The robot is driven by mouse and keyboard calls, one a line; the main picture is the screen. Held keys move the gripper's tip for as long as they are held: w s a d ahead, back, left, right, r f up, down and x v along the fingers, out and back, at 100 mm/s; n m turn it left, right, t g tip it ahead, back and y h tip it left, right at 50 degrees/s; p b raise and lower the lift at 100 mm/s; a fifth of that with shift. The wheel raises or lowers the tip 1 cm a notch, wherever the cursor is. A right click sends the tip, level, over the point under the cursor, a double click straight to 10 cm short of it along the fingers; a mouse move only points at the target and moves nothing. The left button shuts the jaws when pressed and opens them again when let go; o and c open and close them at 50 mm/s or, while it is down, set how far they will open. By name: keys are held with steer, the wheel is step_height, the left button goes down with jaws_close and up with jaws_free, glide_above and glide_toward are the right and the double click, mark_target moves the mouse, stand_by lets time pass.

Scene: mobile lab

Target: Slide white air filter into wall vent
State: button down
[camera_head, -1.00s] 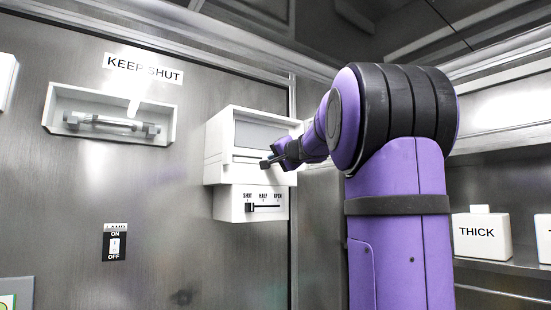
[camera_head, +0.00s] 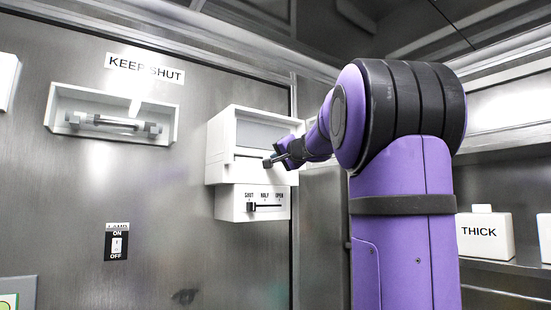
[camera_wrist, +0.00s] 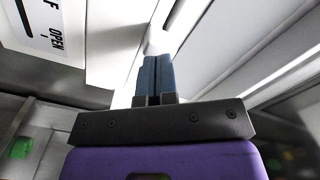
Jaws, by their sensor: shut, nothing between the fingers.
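The white wall vent (camera_head: 213,140) is a box on the metal wall, with a grey recessed face in its upper part. A white slab at its lower front (camera_head: 232,172) may be the air filter seated in it; I cannot tell the two apart for sure. My gripper (camera_head: 270,162) is at the vent's lower right front. In the wrist view my gripper (camera_wrist: 155,75) has its blue-grey fingers together and empty, close to white surfaces; contact cannot be told.
Below the vent is a white slider panel (camera_head: 273,197) marked SHUT, HALF, OPEN, its dark knob (camera_head: 250,207) at SHUT. To the left are a recessed bar handle (camera_head: 110,122) under a KEEP SHUT sign and a lamp switch (camera_head: 117,243). A THICK box (camera_head: 485,238) stands on the right shelf.

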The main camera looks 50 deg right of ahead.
steer(key=v, duration=1.2)
steer(key=shift+s, duration=0.15)
steer(key=a+f+n+g+y, duration=0.65)
steer(key=a+f, duration=1.05)
steer(key=a, duration=0.5)
steer(key=s+a+f+n+g, duration=0.2)
steer(key=s+a+f, duration=0.1)
steer(key=f, duration=0.3)
steer(key=s+a+f+n+g+h, duration=0.1)
steer(key=s+a+f+n, duration=0.1)
steer(key=s+f, duration=0.3)
steer(key=s+a+f+n+g+h, duration=0.1)
steer(key=s+a+f+n+g, duration=0.1)
steer(key=s+a+f, duration=0.3)
step_height(320, 180, down, 3)
steer(key=shift+f+n+g, duration=0.1)
steer(key=shift+n+g, duration=0.25)
steer(key=shift+n, duration=0.2)
